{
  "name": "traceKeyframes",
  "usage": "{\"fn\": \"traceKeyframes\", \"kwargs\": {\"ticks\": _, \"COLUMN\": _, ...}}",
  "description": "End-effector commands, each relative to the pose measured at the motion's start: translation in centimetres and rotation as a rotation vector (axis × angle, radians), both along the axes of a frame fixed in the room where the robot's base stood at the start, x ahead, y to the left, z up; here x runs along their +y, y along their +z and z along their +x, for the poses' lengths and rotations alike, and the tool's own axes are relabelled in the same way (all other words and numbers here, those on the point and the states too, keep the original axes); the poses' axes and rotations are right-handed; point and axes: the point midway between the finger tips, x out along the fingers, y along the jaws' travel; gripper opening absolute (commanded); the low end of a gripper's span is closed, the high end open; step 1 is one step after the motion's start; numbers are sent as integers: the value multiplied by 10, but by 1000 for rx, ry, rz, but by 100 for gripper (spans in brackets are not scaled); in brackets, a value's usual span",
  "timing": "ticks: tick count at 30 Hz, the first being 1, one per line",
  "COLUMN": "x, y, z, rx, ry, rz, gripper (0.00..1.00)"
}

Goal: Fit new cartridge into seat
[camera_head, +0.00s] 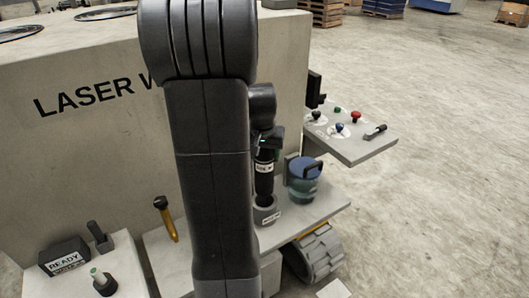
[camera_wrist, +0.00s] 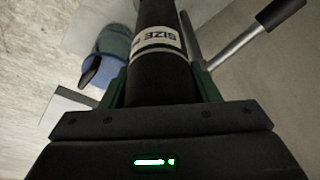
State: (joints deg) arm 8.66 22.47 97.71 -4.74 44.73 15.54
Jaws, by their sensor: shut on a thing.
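My gripper (camera_head: 268,143) is shut on a black upright cartridge (camera_head: 264,183) with a white size label. In the wrist view the cartridge (camera_wrist: 152,85) stands between the two fingers of my gripper (camera_wrist: 162,88), its label partly readable as "SIZE". In the head view the cartridge's lower end is at a round grey seat (camera_head: 267,215) on the light shelf. I cannot tell whether it is inside the seat or just above it. My arm hides the area left of the cartridge.
A blue-lidded jar (camera_head: 305,184) stands close right of the seat; the jar also shows in the wrist view (camera_wrist: 112,45). A side panel (camera_head: 355,150) carries coloured knobs. A yellow-bodied tool (camera_head: 166,222) and a "READY" box (camera_head: 65,257) are at left. A black-handled rod (camera_wrist: 250,38) is near the gripper.

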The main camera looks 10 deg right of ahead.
Motion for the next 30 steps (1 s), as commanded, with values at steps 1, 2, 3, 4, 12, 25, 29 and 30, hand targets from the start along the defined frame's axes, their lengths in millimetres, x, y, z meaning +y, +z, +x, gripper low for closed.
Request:
{"fn": "traceKeyframes", "kwargs": {"ticks": 1, "x": 0, "y": -9, "z": 0, "rx": -1, "ry": 0, "rz": 0, "gripper": 2}}
{"fn": "traceKeyframes", "kwargs": {"ticks": 2, "x": 0, "y": -12, "z": 0, "rx": 0, "ry": 0, "rz": 0, "gripper": 2}}
{"fn": "traceKeyframes", "kwargs": {"ticks": 3, "x": 0, "y": -16, "z": 0, "rx": 0, "ry": 0, "rz": 0, "gripper": 2}}
{"fn": "traceKeyframes", "kwargs": {"ticks": 4, "x": 0, "y": -19, "z": 0, "rx": 0, "ry": 0, "rz": 0, "gripper": 2}}
{"fn": "traceKeyframes", "kwargs": {"ticks": 12, "x": 0, "y": -39, "z": 0, "rx": 0, "ry": 0, "rz": 0, "gripper": 2}}
{"fn": "traceKeyframes", "kwargs": {"ticks": 25, "x": 0, "y": -40, "z": 0, "rx": -1, "ry": 0, "rz": 0, "gripper": 2}}
{"fn": "traceKeyframes", "kwargs": {"ticks": 29, "x": 0, "y": -40, "z": 0, "rx": -1, "ry": 0, "rz": 0, "gripper": 2}}
{"fn": "traceKeyframes", "kwargs": {"ticks": 30, "x": 0, "y": -40, "z": 0, "rx": -1, "ry": 0, "rz": 0, "gripper": 2}}
